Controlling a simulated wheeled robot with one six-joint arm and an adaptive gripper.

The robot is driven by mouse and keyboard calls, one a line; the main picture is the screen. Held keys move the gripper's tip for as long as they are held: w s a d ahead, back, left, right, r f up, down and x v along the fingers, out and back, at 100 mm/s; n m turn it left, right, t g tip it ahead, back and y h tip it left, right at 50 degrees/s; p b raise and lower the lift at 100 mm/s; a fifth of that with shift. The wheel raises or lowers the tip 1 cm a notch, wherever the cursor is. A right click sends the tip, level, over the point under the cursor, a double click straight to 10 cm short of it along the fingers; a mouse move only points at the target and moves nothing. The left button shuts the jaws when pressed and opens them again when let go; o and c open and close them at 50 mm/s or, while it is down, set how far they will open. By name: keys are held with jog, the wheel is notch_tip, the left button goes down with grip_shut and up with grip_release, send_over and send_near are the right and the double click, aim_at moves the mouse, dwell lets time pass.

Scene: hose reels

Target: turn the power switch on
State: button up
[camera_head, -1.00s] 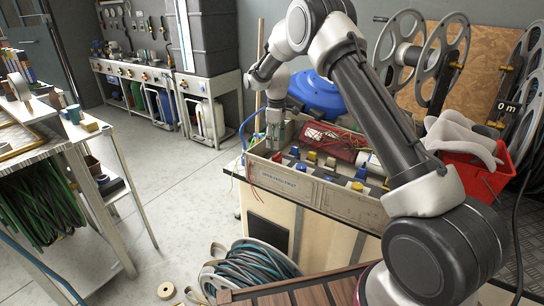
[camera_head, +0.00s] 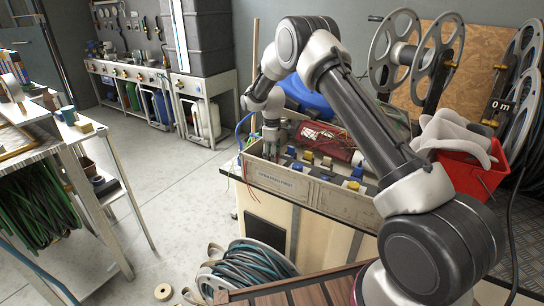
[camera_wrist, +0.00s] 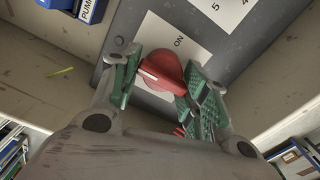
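The power switch is a red rotary knob (camera_wrist: 165,72) with a white pointer line, on a white label in the wrist view. The word ON is printed up and right of it; the pointer lies to the left, off that word. My gripper (camera_wrist: 161,80) has one green-padded finger on each side of the knob, and the pads appear to touch it. In the head view my gripper (camera_head: 271,150) reaches down into the left end of the grey open-topped panel box (camera_head: 285,181). My arm and fingers hide the switch there.
Blue, yellow and other knobs sit in the box right of my gripper. A red bin (camera_head: 468,165) with grey pieces stands to the right. Film-type reels (camera_head: 395,50) stand behind it. A blue rounded object (camera_head: 307,97) is behind the box.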

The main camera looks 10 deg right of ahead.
jog(key=shift+c, duration=0.4)
jog(key=shift+m, duration=0.3)
jog(key=m, duration=0.3)
jog(key=shift+m, duration=0.3)
jog(key=m, duration=0.4)
jog(key=shift+d+m, duration=0.1)
jog(key=shift+m, duration=0.2)
jog(key=m, duration=0.9)
jog(key=shift+d, duration=0.15)
